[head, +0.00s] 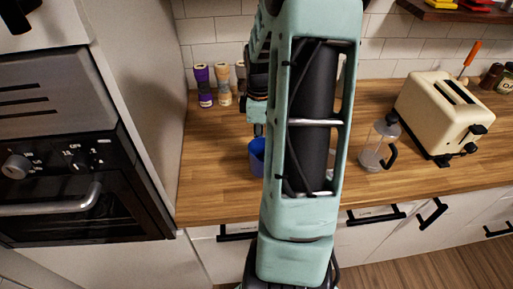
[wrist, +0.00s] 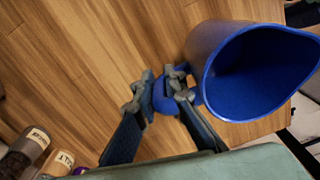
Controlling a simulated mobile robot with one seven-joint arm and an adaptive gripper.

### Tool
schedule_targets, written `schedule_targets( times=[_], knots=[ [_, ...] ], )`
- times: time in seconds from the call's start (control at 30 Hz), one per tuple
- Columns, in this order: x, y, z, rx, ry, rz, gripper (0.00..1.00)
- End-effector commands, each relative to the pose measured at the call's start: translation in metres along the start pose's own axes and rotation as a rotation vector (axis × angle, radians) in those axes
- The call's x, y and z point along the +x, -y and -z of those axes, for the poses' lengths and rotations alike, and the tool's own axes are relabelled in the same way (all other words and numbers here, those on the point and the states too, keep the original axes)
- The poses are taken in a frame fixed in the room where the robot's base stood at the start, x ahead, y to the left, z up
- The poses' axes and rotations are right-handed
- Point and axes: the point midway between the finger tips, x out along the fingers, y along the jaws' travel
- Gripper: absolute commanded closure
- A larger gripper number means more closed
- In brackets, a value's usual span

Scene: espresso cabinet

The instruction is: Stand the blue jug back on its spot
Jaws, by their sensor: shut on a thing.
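The blue jug (head: 257,156) shows at the left of my arm in the head view, over the wooden counter and mostly hidden by the arm. In the wrist view the jug (wrist: 225,42) is at the upper right, its wide mouth facing the camera. My gripper (wrist: 162,84) has its two fingers closed around the jug's blue handle. In the head view part of the gripper (head: 257,128) shows just above the jug. I cannot tell whether the jug's base touches the counter. The jug's spot is not marked in any view.
Several spice jars (head: 224,86) stand at the counter's back left. A glass press (head: 378,145) and a cream toaster (head: 444,110) stand to the right of my arm. An oven (head: 60,185) is at the left. Bare wooden counter (head: 215,185) lies left of the jug.

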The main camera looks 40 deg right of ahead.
Motion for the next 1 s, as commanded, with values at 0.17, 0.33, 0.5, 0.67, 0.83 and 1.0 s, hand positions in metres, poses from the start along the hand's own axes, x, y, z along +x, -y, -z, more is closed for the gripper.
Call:
schedule_targets(
  times=[0.17,0.33,0.5,0.67,0.83,1.0],
  knots=[
    [0.009,-0.005,0.005,0.000,0.000,0.001,1.00],
    [0.034,-0.004,0.004,0.000,0.001,0.003,1.00],
    [0.038,-0.005,0.004,0.001,0.000,-0.002,1.00],
    [0.040,-0.005,0.004,0.001,0.000,-0.001,1.00],
    [0.041,-0.005,0.004,0.001,0.000,-0.001,0.81],
    [0.041,-0.005,0.004,0.001,0.000,0.000,0.72]
  ],
)
